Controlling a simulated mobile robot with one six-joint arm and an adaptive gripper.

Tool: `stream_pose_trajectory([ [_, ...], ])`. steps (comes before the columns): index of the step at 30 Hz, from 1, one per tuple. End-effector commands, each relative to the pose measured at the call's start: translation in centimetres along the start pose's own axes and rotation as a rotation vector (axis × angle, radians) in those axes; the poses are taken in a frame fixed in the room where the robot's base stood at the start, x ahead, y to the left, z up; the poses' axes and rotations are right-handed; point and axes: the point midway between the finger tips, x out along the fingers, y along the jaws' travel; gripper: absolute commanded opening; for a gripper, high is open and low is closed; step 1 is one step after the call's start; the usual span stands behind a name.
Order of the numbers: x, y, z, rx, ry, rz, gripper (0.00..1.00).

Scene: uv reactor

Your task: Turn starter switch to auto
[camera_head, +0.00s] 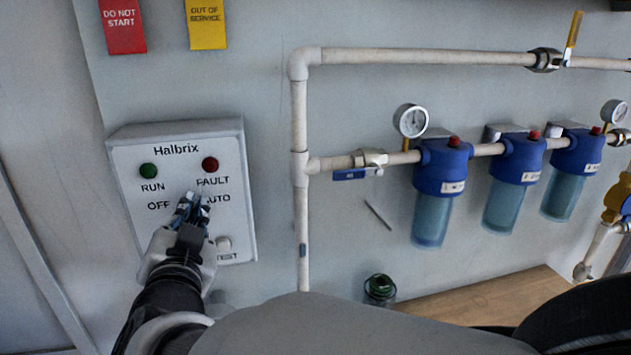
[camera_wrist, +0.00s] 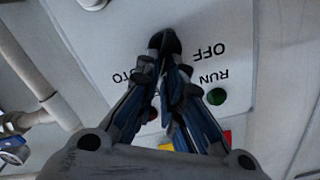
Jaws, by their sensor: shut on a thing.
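The grey Halbrix starter box (camera_head: 138,185) is on the wall at the left of the head view, with OFF and AUTO labels beside its switch. My gripper (camera_head: 190,208) is at the middle of the box face, between those labels, and hides the switch there. In the wrist view, the black starter switch (camera_wrist: 165,40) shows at the tips of my gripper (camera_wrist: 166,58), whose fingers are shut on it. The labels appear upside down there. The AUTO label is partly covered by a finger. I cannot tell which way the switch points.
A green RUN lamp (camera_head: 148,170) and red FAULT lamp (camera_head: 210,164) are above the switch. A pale button (camera_head: 223,243) is at lower right of the box. A white pipe (camera_head: 299,120) runs close on the right, leading to blue filter housings (camera_head: 442,165).

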Motion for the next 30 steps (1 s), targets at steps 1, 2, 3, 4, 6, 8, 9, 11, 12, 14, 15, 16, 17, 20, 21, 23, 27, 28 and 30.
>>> stream_pose_trajectory([
  [1,0.0,0.0,0.0,0.002,0.0,0.001,0.0],
  [2,0.0,0.0,0.0,0.002,0.0,0.001,0.0],
  [3,0.0,0.0,0.0,0.002,0.0,0.001,0.0],
  [4,0.0,0.0,0.0,0.002,0.0,0.0,0.1],
  [6,0.0,0.0,0.0,0.002,0.0,0.0,0.14],
  [8,0.0,0.0,0.0,0.001,0.0,0.0,0.18],
  [9,0.0,0.0,0.0,0.001,0.0,0.0,0.21],
  [11,0.0,0.0,0.0,0.001,0.0,0.0,0.25],
  [12,0.0,0.0,0.0,0.0,0.0,0.0,0.28],
  [14,0.0,0.0,0.0,0.0,0.0,0.0,0.28],
  [15,0.0,0.0,0.0,0.0,0.0,0.0,0.28],
  [16,0.0,0.0,0.0,0.0,0.0,0.0,0.28],
  [17,0.0,0.0,0.0,0.0,0.0,0.0,0.28],
  [20,0.0,0.0,0.0,0.0,0.0,0.0,0.28],
  [21,0.0,0.0,0.0,0.0,0.0,0.0,0.28],
  [23,0.0,-0.2,-0.3,0.001,0.001,-0.001,0.28],
  [27,0.0,-1.0,-1.8,0.005,0.003,-0.002,0.28],
  [28,0.0,-1.3,-2.2,0.004,0.004,-0.003,0.28],
  [30,0.0,-2.1,-3.5,0.006,0.005,-0.003,0.28],
])
